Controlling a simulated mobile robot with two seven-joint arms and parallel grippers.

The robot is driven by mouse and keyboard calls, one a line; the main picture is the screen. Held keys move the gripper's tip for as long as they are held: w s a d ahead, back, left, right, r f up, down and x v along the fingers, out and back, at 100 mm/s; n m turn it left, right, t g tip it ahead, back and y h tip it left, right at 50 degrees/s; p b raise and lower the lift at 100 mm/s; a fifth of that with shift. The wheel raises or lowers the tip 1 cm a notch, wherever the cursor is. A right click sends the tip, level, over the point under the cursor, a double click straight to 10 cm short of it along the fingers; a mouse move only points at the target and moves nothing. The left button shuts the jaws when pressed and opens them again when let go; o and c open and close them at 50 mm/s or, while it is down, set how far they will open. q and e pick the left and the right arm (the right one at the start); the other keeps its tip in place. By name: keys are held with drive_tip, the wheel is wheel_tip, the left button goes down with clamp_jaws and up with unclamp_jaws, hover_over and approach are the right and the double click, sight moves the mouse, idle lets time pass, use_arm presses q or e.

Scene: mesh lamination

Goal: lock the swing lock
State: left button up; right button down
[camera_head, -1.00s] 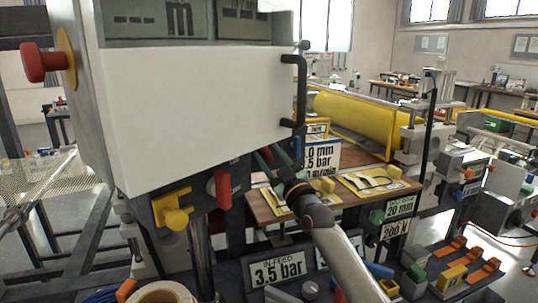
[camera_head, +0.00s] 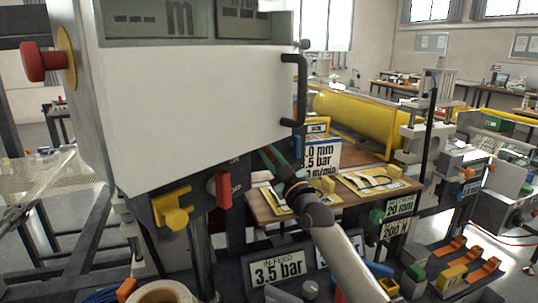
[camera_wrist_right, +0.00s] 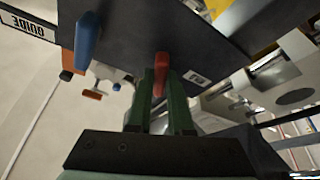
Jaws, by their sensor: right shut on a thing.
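A red lever (camera_wrist_right: 160,73) hangs from a dark plate in the right wrist view, between the green fingers of my right gripper (camera_wrist_right: 162,90). The fingers are closed around its lower part. In the head view my right gripper (camera_head: 270,157) reaches in under the right end of the white cabinet, and its fingertips are partly hidden there. A red handle (camera_head: 222,189) and a yellow knob (camera_head: 175,217) also show under the cabinet in the head view. I cannot tell from the pictures which part is named the swing lock. My left gripper is not in view.
The white cabinet (camera_head: 200,110) with a black handle (camera_head: 296,90) stands above my right gripper. A brown table (camera_head: 340,200) with yellow plates lies to its right. A blue lever (camera_wrist_right: 88,38) hangs near the red one. Signs and small blocks crowd the lower right.

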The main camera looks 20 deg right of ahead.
drive_tip(key=m+h+p, duration=0.1)
drive_tip(key=m, duration=0.1)
drive_tip(key=m+h+p, duration=0.1)
drive_tip(key=m, duration=0.1)
drive_tip(key=shift+a+r+t+p, duration=0.2)
drive_tip(key=shift+t+p, duration=0.1)
drive_tip(key=shift+t, duration=0.1)
drive_tip(key=m+h+p, duration=0.1)
drive_tip(key=m, duration=0.2)
drive_tip(key=shift+h, duration=0.4)
drive_tip(key=shift+d+f+m, duration=0.1)
drive_tip(key=shift+f+m, duration=0.05)
drive_tip(key=shift+m, duration=0.45)
drive_tip(key=c, duration=0.8)
unclamp_jaws()
drive_tip(key=shift+s, duration=0.1)
